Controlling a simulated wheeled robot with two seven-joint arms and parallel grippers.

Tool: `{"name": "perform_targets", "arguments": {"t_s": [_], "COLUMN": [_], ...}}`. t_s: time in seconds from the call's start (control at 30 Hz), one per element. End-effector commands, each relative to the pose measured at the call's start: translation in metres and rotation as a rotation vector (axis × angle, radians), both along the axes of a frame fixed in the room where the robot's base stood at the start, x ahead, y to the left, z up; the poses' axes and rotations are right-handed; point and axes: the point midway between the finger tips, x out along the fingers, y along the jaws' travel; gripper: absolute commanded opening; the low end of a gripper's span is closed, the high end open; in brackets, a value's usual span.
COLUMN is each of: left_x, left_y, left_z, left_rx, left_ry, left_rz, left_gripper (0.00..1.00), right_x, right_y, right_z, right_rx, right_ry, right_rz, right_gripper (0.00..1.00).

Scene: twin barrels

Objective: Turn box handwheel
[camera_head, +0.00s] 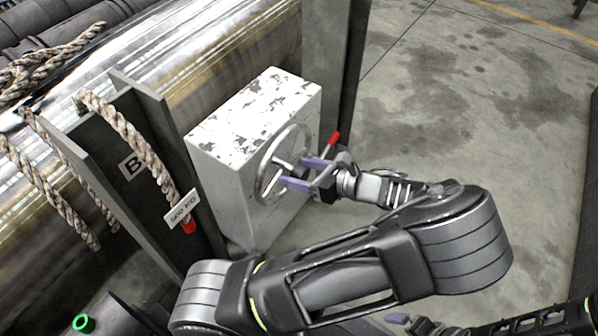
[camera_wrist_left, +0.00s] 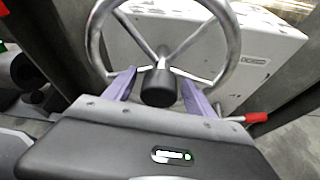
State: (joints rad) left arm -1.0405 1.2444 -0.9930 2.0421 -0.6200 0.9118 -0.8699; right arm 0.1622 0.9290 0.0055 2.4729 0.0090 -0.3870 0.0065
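The box (camera_head: 228,170) is white with worn dark patches on top and stands between dark upright plates. Its metal handwheel (camera_head: 262,178) is on the side facing my left gripper (camera_head: 305,174). In the left wrist view the handwheel (camera_wrist_left: 235,45) has a round rim, spokes and a dark hub (camera_wrist_left: 158,88). My left gripper's purple fingers (camera_wrist_left: 160,92) are apart, one on each side of the hub, with a visible gap to it. I cannot tell whether they touch the spokes. My right gripper (camera_head: 410,322) shows only partly at the bottom edge.
A red-tipped lever (camera_head: 334,138) sticks out close beside the left gripper. A large shiny barrel (camera_head: 225,40) lies behind the box. The concrete floor (camera_head: 460,110) to the right is clear.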

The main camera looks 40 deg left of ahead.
Motion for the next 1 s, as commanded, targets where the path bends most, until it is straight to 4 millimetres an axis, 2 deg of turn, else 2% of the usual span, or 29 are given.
{"name": "perform_targets", "arguments": {"t_s": [0.07, 0.77, 1.0], "left_x": [0.0000, 0.0004, 0.0006], "left_y": [-0.0002, -0.0006, -0.0007], "left_z": [0.0000, -0.0001, -0.0001], "left_rx": [0.000, 0.000, -0.001], "left_ry": [0.000, 0.000, -0.001], "left_rz": [0.000, -0.001, -0.002], "left_gripper": [0.57, 0.00, 0.00], "right_x": [0.0000, 0.0000, 0.0000], "right_y": [0.0000, -0.0001, 0.0000], "right_z": [0.0000, 0.0000, 0.0000], "right_rx": [0.000, 0.000, 0.000], "right_ry": [0.000, 0.000, 0.000], "right_rz": [0.000, 0.000, 0.000], "right_gripper": [1.00, 1.00, 1.00]}}
